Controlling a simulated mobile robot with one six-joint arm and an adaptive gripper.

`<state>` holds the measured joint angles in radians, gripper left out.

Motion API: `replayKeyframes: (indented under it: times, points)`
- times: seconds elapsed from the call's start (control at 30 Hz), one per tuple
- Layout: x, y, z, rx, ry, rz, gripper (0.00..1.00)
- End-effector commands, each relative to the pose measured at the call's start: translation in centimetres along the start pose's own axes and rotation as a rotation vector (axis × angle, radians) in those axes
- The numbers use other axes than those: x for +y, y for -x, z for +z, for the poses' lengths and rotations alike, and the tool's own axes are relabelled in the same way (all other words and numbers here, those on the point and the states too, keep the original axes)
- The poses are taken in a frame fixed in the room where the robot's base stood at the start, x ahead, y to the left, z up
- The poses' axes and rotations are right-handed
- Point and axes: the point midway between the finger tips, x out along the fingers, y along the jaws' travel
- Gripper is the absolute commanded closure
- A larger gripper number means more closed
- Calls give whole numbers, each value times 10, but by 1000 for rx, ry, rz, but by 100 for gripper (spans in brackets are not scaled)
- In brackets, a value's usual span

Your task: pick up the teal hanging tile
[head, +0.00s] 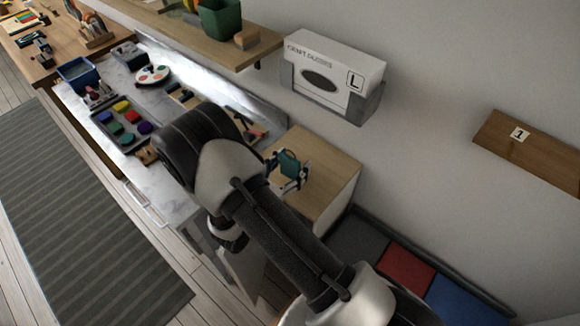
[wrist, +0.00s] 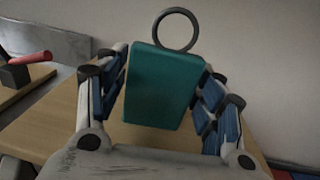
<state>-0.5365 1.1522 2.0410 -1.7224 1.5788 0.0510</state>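The teal hanging tile (wrist: 162,88) is a flat teal block with a dark ring (wrist: 176,28) at its top. In the wrist view it fills the space between the blue-padded fingers of my gripper (wrist: 165,85). The pads lie very near its left and right edges at the top, with small gaps lower down. I cannot tell whether they press on it. In the head view the tile (head: 289,163) shows small and upright above the wooden top, with my gripper (head: 291,178) around it. I cannot tell whether its lower edge touches the wood.
The wooden top (head: 325,172) has bare room to the right. A tool with a red handle (wrist: 30,58) lies on a board at left. A white glove box (head: 333,75) hangs on the wall behind. A tray of coloured pots (head: 118,143) stands on the marble counter.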

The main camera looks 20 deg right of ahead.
Motion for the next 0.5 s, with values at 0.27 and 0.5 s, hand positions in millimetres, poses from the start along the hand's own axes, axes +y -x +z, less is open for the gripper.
replayKeyframes:
  times: [0.27,0.5]
  points:
    - [0,0,0,0,0,0,60]
    - [0,0,0,0,0,0,76]
